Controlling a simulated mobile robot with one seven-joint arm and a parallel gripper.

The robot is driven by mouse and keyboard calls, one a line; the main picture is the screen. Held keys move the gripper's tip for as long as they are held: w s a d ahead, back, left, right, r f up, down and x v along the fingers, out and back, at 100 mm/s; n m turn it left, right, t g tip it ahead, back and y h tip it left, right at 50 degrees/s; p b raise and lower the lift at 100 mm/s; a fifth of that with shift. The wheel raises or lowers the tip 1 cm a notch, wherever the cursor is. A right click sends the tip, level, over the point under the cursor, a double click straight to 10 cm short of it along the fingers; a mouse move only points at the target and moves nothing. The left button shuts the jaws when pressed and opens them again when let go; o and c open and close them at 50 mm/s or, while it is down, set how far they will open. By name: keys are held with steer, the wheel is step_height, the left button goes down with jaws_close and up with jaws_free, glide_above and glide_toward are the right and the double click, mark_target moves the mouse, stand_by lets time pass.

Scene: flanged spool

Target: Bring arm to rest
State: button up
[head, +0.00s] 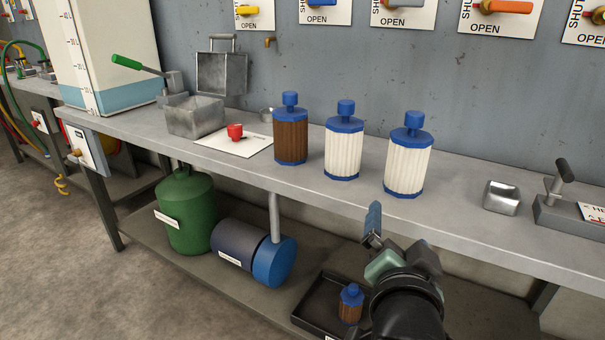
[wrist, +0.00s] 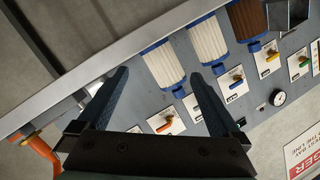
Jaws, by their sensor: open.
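My gripper (head: 374,222) is in front of the workbench's front edge in the head view, low and right of centre, with its blue fingers pointing up. In the wrist view my gripper (wrist: 158,78) shows its two fingers spread wide with nothing between them. On the bench stand a brown spool (head: 291,138) and two white spools, a middle one (head: 343,145) and a right one (head: 407,167), all upright with blue flanges and knobs. The gripper is apart from all of them. The white spools also show in the wrist view, nearer one at left (wrist: 162,66).
The bench top (head: 455,205) is clear between the right white spool and a small metal dish (head: 502,197). A dark tray (head: 318,297) with a small brown spool (head: 351,303) lies on the lower shelf, close to my arm. A green tank (head: 187,213) and a blue-ended cylinder (head: 273,262) are left of it.

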steer(key=s+a+r+n+t+y, duration=0.1)
steer(key=s+a+r+n+t, duration=0.2)
steer(key=r, duration=0.7)
steer(key=a+r+n+t+y, duration=0.1)
steer(key=a+r+n+t, duration=0.15)
steer(key=a+r, duration=0.45)
steer(key=s+a+r+n+t+y+p, duration=0.1)
steer(key=s+a+r+n+t, duration=0.15)
steer(key=s+r, duration=0.45)
steer(key=s+a+r+n+t+y, duration=0.2)
steer(key=s+r+t, duration=0.2)
steer(key=r, duration=0.6)
step_height(320, 180, up, 37)
steer(key=p, duration=3.8)
steer(key=shift+w+h, duration=0.3)
steer(key=shift+w, duration=0.1)
